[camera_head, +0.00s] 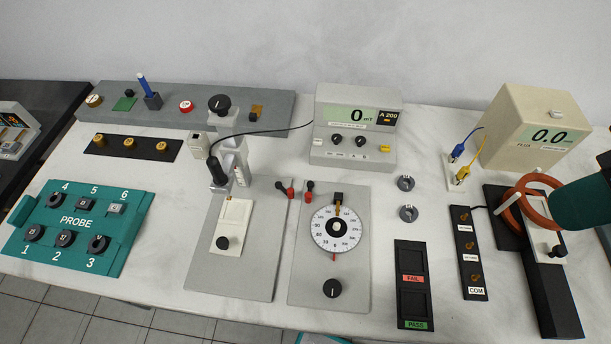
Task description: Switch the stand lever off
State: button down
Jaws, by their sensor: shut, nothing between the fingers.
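No part is plainly marked as the stand lever. A grey stand (231,160) rises from a grey plate (245,280) left of centre, with a black knob (219,104) on top and a black probe held at its side. A second white panel with a black knob (556,251) sits on the black base at right, beside the orange rings (535,195). I cannot read a lever position on either. My gripper is not in view; a teal part of my arm shows at the right edge.
A dial plate (362,270) stands right of the stand plate, and a grey meter (355,115) behind it. A teal probe tray (50,222) lies at left. A black pass/fail tray (412,260) and a beige meter (532,130) are at right. A black cable runs from the probe.

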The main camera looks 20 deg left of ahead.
aim_at(289, 192)
jog(key=u, duration=0.05)
jog(key=k, duration=0.9)
jog(key=u, duration=1.4)
jog(key=i, duration=1)
jog(key=z, duration=0.05)
